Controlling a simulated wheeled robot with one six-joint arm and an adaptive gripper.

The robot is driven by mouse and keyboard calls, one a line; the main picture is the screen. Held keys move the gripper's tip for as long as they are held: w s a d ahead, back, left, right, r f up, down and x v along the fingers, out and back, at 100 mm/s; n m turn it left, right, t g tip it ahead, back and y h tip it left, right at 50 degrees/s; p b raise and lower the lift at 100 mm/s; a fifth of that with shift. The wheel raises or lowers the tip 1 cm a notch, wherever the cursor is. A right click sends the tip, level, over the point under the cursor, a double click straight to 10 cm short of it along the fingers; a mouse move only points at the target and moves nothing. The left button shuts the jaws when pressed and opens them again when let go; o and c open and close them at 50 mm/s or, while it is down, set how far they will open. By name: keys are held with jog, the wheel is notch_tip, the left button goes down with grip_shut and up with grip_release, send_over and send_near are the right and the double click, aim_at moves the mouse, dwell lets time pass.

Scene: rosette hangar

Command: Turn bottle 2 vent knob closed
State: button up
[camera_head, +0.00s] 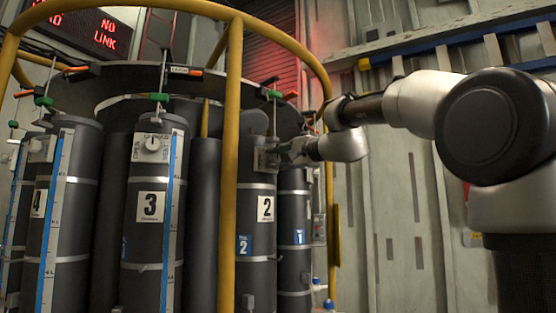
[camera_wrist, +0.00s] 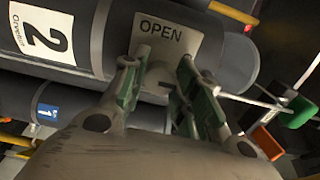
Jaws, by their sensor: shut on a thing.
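Bottle 2 (camera_head: 262,275) is a dark grey upright cylinder with a white label marked 2, right of the yellow post. In the wrist view, bottle 2 (camera_wrist: 108,45) lies slanted across the top, with a pale plate (camera_wrist: 178,48) reading OPEN. My gripper (camera_head: 282,152) reaches the bottle's upper part from the right. In the wrist view, my gripper (camera_wrist: 160,85) has its green-padded fingers on both sides of the vent knob (camera_wrist: 160,74), shut on it. The knob is partly hidden by the fingers, and its pointing direction cannot be told.
Bottle 3 (camera_head: 146,240) has its own white knob (camera_head: 154,148) and stands left of the yellow post (camera_head: 231,170). A yellow ring rail (camera_head: 180,5) runs overhead. A green-handled part (camera_wrist: 300,112) and an orange part (camera_wrist: 267,143) lie right of the fingers.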

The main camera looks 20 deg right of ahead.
jog(key=o, duration=1)
jog(key=shift+d, duration=0.1)
jog(key=v, duration=1.2)
